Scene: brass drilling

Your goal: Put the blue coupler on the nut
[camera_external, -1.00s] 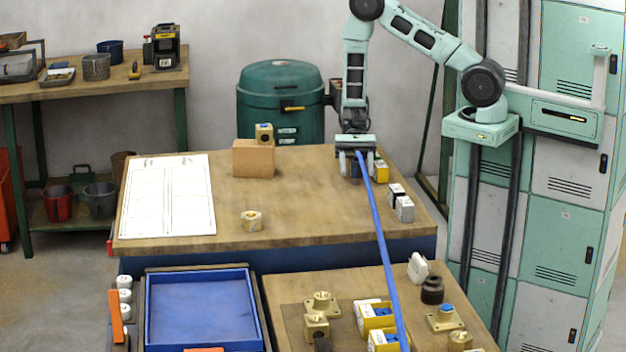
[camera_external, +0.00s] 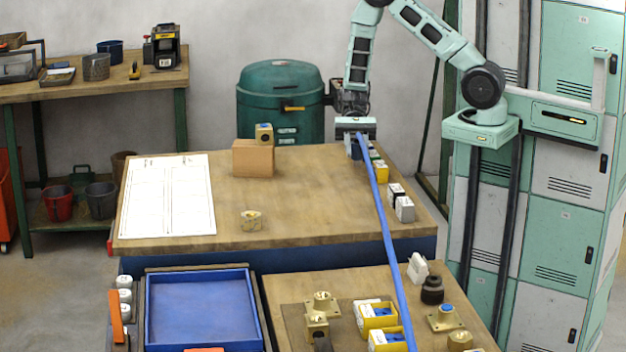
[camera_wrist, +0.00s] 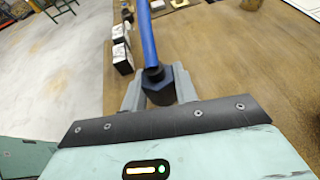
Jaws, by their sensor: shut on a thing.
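My gripper (camera_external: 357,150) is shut on the dark blue coupler (camera_wrist: 158,88). It holds the coupler near the back right of the wooden table, apparently just above it. A blue hose (camera_external: 388,235) runs from the coupler toward the front; it also shows in the wrist view (camera_wrist: 147,38). Another brass fitting (camera_external: 264,132) sits on a cardboard block.
The cardboard block (camera_external: 253,158) stands at the back. A yellow piece (camera_external: 381,171) and white boxes (camera_external: 404,209) line the table's right side. A white sheet (camera_external: 168,196) lies at left. The table's middle is clear. The front bench (camera_external: 283,290) carries several fittings.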

